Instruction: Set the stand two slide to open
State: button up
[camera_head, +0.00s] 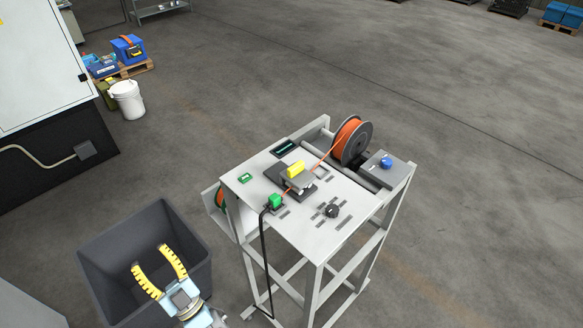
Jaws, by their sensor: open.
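A grey metal stand (263,211) is right of centre, with several small fittings on its top. A small grey block with a yellow handle (296,168) sits on a dark plate (281,176) near the middle of the top; it looks like the slide, but I cannot tell its position, or the stand's number.
The dark open bin (97,278) stands left of the stand. The stand top also carries a black knob (332,211) and a grey box with a blue button (385,162). A black cable (265,250) hangs down its front. The floor to the right is clear.

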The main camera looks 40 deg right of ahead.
jog(key=w+d+f+m+g+h+b, duration=0.15)
jog(key=w+d, duration=0.25)
jog(key=w, duration=0.5)
jog(key=w+d+m+g+h, duration=0.1)
jog(key=w+d+g+h, duration=0.2)
jog(key=w, duration=0.6)
jog(key=w+d+r+m+g+h+b, duration=0.1)
jog(key=w+d+m+g+h, duration=0.2)
jog(key=d, duration=0.5)
jog(key=w+d+r+m+g+h+b, duration=0.1)
jog(key=w+d+m+g+h, duration=0.2)
jog(key=w+d, duration=0.4)
jog(key=s+d+r+m+g+h+b, duration=0.1)
jog(key=s+d+r+m+g, duration=0.25)
jog(key=d, duration=0.35)
jog(key=s+d+r+m+g+h, duration=0.1)
jog(key=s+d+r+m+g, duration=0.1)
jog(key=s+d+g, duration=0.4)
jog(key=s+d+r+m+g+y+b, duration=0.1)
jog(key=s+d+r+m+g+y, duration=0.2)
jog(key=s, duration=0.5)
jog(key=s+r+m+g+y+b, duration=0.1)
jog(key=s+r+m+g, duration=0.25)
jog(key=s, duration=0.45)
jog(key=p, duration=0.1)
send_near(295, 166)
jog(key=shift+n, duration=0.35)
jog(key=shift+p+x, duration=0.95)
jog(key=shift+x, duration=4.5)
